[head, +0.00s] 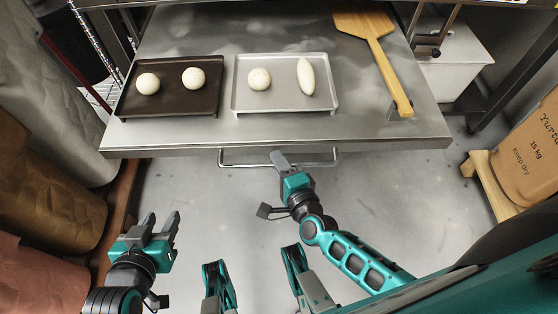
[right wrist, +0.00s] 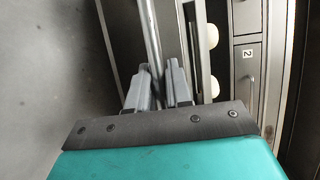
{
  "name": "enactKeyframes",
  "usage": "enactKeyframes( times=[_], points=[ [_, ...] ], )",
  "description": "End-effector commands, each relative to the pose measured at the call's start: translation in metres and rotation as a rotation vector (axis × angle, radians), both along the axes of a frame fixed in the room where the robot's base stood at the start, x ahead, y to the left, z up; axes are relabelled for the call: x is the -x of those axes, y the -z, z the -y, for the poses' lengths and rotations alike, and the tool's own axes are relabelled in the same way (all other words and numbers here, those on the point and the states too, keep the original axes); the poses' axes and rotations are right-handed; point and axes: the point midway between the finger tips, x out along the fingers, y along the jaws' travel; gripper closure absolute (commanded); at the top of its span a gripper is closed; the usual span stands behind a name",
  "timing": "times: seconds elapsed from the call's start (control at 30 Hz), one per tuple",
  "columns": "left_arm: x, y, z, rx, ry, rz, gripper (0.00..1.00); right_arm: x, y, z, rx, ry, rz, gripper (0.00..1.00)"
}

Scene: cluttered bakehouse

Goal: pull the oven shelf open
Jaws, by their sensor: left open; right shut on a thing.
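The oven shelf (head: 300,135) is a flat grey metal slab that sticks out toward me at the top of the head view. A bar handle (head: 240,163) runs along below its front edge. My right gripper (head: 278,157) is shut on the handle near its middle. In the right wrist view the bar (right wrist: 152,40) passes between the fingers of my right gripper (right wrist: 160,88). My left gripper (head: 161,224) is open and empty, low at the left, well apart from the shelf.
On the shelf are a dark tray (head: 170,113) and a light tray (head: 285,108), each with two dough pieces, and a wooden peel (head: 375,45). Sacks (head: 45,190) stand at the left. A paper sack (head: 530,150) stands at the right. The floor (head: 430,200) before the shelf is clear.

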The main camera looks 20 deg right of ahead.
Motion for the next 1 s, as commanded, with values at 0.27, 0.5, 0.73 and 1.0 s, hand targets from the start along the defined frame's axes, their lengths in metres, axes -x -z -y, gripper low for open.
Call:
enactKeyframes(
  times=[0.27,0.5,0.73,1.0],
  points=[
    [0.0,0.0,0.0,-0.001,0.001,0.0,0.57,0.0,0.0,-0.001,0.0,-0.002,-0.001,1.0],
    [0.0,0.001,0.0,-0.001,0.001,-0.001,0.57,0.0,0.0,-0.001,0.0,-0.001,0.0,0.63],
    [0.0,0.0,0.0,-0.001,0.001,-0.001,0.57,0.0,0.0,0.0,0.0,0.0,0.0,0.6],
    [0.0,-0.02,0.0,-0.002,0.0,-0.001,0.57,0.0,-0.022,0.0,0.0,0.0,0.001,0.6]
  ],
)
